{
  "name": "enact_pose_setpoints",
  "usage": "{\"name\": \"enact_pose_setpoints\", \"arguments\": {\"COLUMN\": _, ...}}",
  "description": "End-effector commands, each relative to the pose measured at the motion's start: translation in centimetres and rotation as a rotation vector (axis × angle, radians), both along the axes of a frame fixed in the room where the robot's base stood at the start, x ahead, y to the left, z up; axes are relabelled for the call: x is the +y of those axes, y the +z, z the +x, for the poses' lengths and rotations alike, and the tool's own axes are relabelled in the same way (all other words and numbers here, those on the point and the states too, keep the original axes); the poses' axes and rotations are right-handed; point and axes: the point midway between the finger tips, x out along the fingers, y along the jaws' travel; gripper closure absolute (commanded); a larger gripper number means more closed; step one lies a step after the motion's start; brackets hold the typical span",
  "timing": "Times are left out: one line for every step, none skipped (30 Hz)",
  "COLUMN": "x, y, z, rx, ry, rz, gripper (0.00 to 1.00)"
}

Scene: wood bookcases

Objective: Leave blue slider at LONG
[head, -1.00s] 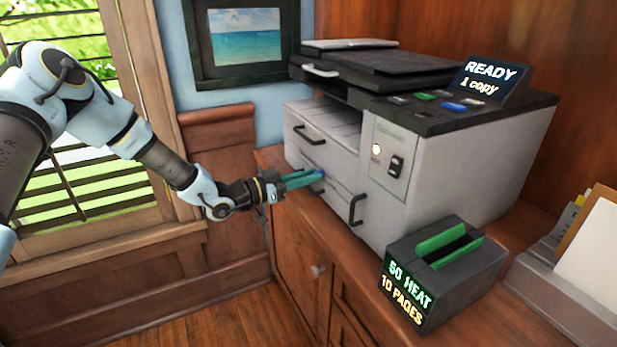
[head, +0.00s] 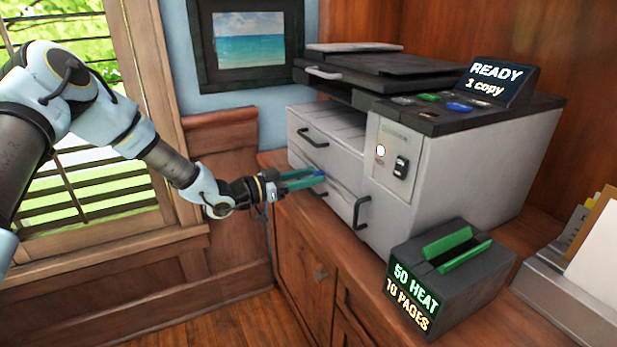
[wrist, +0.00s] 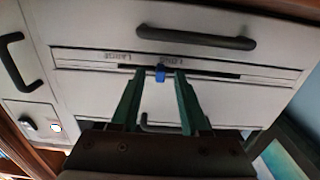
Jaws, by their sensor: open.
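The blue slider (wrist: 160,73) sits in a dark slot (wrist: 215,73) on the front of the white copier (head: 480,165), below a drawer handle. In the wrist view the copier appears upside down. Two small labels lie along the slot; one seems to read LARGE (wrist: 118,57), the other LONG (wrist: 172,62). The slider is close to the LONG label, slightly toward LARGE. My gripper (wrist: 159,75) is open, its green fingers on either side of the slider with gaps visible. In the head view, my gripper (head: 317,178) is at the copier front, and the slider is mostly hidden.
The copier has dark drawer handles (head: 313,138) and a rocker switch (head: 401,167) near a lit round lamp (head: 381,151). Its display (head: 490,83) reads READY, 1 copy. A dark box (head: 470,280) with green flaps reads 50 HEAT, 10 PAGES. A paper holder (head: 565,300) stands at right.

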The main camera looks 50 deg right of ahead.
Motion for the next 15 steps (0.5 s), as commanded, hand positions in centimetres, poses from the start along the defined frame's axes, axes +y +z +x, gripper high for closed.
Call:
{"name": "enact_pose_setpoints", "arguments": {"x": 0.1, "y": 0.0, "z": 0.0, "rx": 0.000, "ry": 0.000, "rz": 0.000, "gripper": 0.55}}
{"name": "enact_pose_setpoints", "arguments": {"x": 0.2, "y": 0.0, "z": 0.1, "rx": 0.000, "ry": 0.000, "rz": 0.000, "gripper": 0.55}}
{"name": "enact_pose_setpoints", "arguments": {"x": 0.5, "y": -0.1, "z": 0.2, "rx": 0.000, "ry": 0.000, "rz": 0.000, "gripper": 0.55}}
{"name": "enact_pose_setpoints", "arguments": {"x": 0.7, "y": -0.1, "z": 0.3, "rx": -0.001, "ry": 0.001, "rz": 0.001, "gripper": 0.55}}
{"name": "enact_pose_setpoints", "arguments": {"x": 1.0, "y": -0.1, "z": 0.5, "rx": -0.001, "ry": 0.001, "rz": 0.001, "gripper": 0.55}}
{"name": "enact_pose_setpoints", "arguments": {"x": 1.6, "y": -0.2, "z": 0.7, "rx": -0.001, "ry": 0.002, "rz": 0.002, "gripper": 0.55}}
{"name": "enact_pose_setpoints", "arguments": {"x": 2.1, "y": -0.2, "z": 1.0, "rx": -0.001, "ry": 0.003, "rz": 0.002, "gripper": 0.55}}
{"name": "enact_pose_setpoints", "arguments": {"x": 2.6, "y": -0.2, "z": 1.2, "rx": -0.001, "ry": 0.003, "rz": 0.001, "gripper": 0.55}}
{"name": "enact_pose_setpoints", "arguments": {"x": 3.4, "y": -0.2, "z": 1.5, "rx": -0.001, "ry": 0.003, "rz": 0.002, "gripper": 0.55}}
{"name": "enact_pose_setpoints", "arguments": {"x": 4.0, "y": -0.2, "z": 1.7, "rx": -0.002, "ry": 0.003, "rz": 0.002, "gripper": 0.55}}
{"name": "enact_pose_setpoints", "arguments": {"x": 4.5, "y": -0.2, "z": 1.9, "rx": -0.002, "ry": 0.003, "rz": 0.002, "gripper": 0.55}}
{"name": "enact_pose_setpoints", "arguments": {"x": 5.3, "y": -0.2, "z": 2.2, "rx": -0.001, "ry": 0.003, "rz": 0.001, "gripper": 0.55}}
{"name": "enact_pose_setpoints", "arguments": {"x": 5.9, "y": -0.2, "z": 2.4, "rx": -0.001, "ry": 0.004, "rz": 0.001, "gripper": 0.55}}
{"name": "enact_pose_setpoints", "arguments": {"x": 6.4, "y": -0.2, "z": 2.6, "rx": -0.002, "ry": 0.003, "rz": 0.002, "gripper": 0.55}}
{"name": "enact_pose_setpoints", "arguments": {"x": 7.1, "y": -0.2, "z": 2.9, "rx": -0.002, "ry": 0.003, "rz": 0.002, "gripper": 0.55}}
